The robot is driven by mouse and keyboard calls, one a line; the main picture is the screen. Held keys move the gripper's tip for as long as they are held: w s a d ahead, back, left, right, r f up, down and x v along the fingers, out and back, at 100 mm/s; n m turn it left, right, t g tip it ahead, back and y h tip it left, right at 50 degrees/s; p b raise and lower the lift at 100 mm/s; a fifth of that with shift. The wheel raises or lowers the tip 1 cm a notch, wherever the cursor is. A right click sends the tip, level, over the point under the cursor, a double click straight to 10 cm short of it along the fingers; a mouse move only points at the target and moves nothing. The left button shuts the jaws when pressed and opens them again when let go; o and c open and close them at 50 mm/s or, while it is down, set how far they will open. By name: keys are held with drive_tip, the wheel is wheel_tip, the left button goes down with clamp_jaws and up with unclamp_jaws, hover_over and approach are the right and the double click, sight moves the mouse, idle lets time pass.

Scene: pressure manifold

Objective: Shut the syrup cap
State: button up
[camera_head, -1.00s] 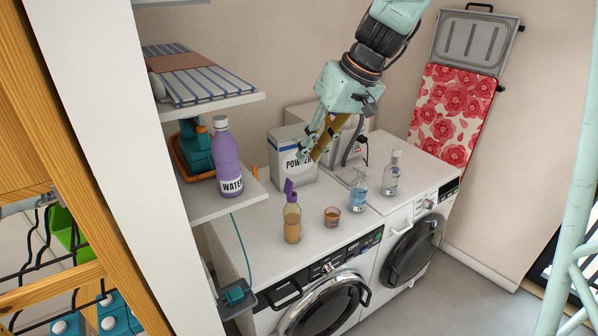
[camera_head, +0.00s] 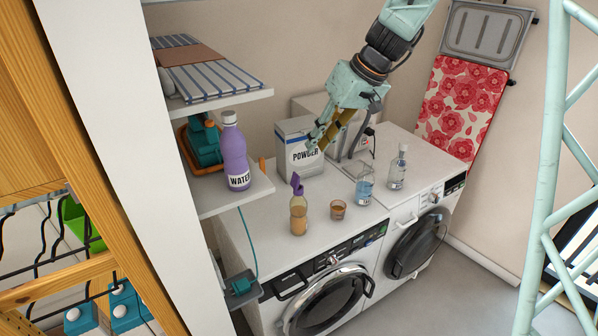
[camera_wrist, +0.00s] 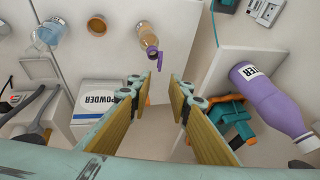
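The syrup bottle (camera_head: 298,216) is clear with amber liquid and stands upright on the white machine top near its front edge. Its purple cap (camera_head: 297,185) stands up tilted, with the lid looking swung open. In the wrist view the bottle (camera_wrist: 138,42) is upper centre, and its purple cap (camera_wrist: 153,52) points down toward the gap between my fingers.
The powder box (camera_head: 297,148) stands behind the bottle. A small amber cup (camera_head: 338,209), a blue-liquid beaker (camera_head: 365,188) and a clear bottle (camera_head: 397,168) stand to its right. A purple water bottle (camera_head: 234,155) stands on the shelf at left.

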sight(295, 181)
drive_tip(key=shift+x, duration=6.85)
